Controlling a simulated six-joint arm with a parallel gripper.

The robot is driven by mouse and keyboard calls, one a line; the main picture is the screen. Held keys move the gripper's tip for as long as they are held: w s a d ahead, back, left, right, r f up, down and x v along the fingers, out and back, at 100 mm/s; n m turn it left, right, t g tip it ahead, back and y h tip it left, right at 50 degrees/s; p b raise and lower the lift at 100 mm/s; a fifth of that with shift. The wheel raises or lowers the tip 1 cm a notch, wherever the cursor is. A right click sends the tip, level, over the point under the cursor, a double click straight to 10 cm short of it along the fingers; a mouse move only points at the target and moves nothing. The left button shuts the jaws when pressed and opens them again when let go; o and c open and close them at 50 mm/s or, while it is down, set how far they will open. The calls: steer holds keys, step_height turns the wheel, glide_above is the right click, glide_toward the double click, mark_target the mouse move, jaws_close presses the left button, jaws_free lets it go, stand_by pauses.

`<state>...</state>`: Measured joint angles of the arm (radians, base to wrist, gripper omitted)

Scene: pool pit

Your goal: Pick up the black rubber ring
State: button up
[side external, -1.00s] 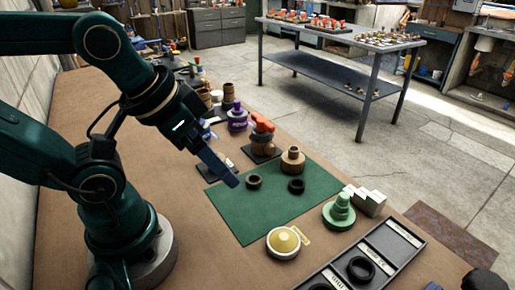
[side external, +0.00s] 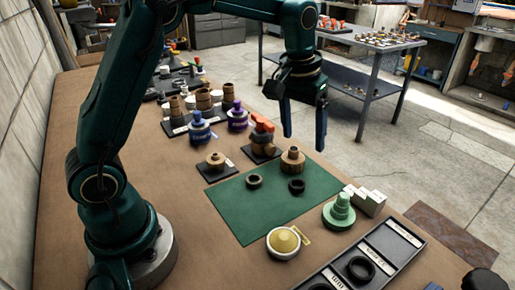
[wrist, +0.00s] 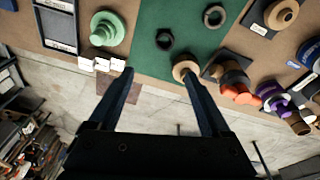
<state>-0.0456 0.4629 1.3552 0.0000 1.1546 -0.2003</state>
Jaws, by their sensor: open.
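A black ring (side external: 296,187) lies flat on the right part of the green mat (side external: 250,215). It shows in the wrist view (wrist: 164,39) as a dark ring above the space between my fingers. A second dark, slightly greyer ring (side external: 254,181) lies to its left on the mat and also shows in the wrist view (wrist: 214,16). My gripper (side external: 305,143) points down, open and empty, raised above the far edge of the mat and apart from both rings. Both fingers (wrist: 155,82) show in the wrist view.
A tan stepped piece (side external: 292,160) stands at the mat's far edge, next to an orange-topped stack (side external: 263,138). A green stepped piece (side external: 339,213) and white blocks (side external: 368,202) are at right. A yellow-domed dish (side external: 284,242) and a tray (side external: 392,246) holding black rings are in front.

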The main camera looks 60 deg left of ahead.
steer(key=g, duration=0.2)
glide_above(298, 178)
steer(key=s+d, duration=0.1)
step_height(298, 178, down, 7)
steer(key=shift+s+d+f, duration=0.1)
steer(key=shift+f, duration=2.8)
jaws_close()
